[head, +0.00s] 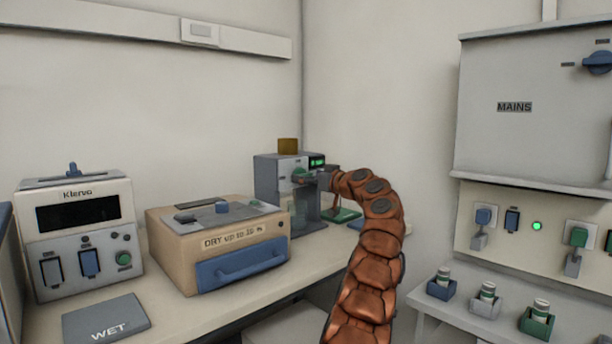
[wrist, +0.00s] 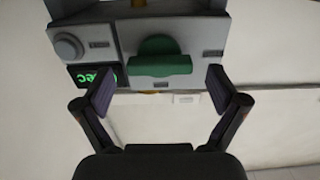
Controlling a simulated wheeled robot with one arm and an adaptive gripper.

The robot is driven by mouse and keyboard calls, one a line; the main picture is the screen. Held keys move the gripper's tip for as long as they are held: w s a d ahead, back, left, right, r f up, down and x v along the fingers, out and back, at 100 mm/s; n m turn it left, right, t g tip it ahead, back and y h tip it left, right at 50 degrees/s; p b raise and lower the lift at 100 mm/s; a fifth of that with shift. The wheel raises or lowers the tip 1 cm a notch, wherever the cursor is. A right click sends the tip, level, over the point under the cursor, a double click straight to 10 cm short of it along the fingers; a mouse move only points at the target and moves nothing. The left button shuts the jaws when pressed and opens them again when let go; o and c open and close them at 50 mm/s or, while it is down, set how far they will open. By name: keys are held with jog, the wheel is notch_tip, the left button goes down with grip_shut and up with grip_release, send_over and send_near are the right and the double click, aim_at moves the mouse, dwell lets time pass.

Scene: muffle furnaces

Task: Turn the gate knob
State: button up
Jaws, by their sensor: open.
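A green knob (wrist: 160,62) with a bar-shaped grip sits on the grey front of a small machine (wrist: 210,35). It is centred ahead of my gripper (wrist: 160,91) in the wrist view, and the two fingers are spread, one on each side below it, with nothing between them. A small gap seems to lie between fingertips and knob. The labels beside the knob are too small to read. In the head view the machine (head: 268,178) stands at the back corner of the bench, and my gripper (head: 314,180) is at its front, with the green knob (head: 299,173) partly hidden.
A round grey knob (wrist: 68,46) and a lit green display (wrist: 92,77) share the panel. A tan box (head: 175,253) with a blue handle and a Klarvo unit (head: 85,205) stand left on the bench. A MAINS cabinet (head: 540,130) hangs on the right wall.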

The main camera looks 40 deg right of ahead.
jog(key=shift+w, duration=0.55)
jog(key=shift+c, duration=0.3)
jog(key=c, duration=1.1)
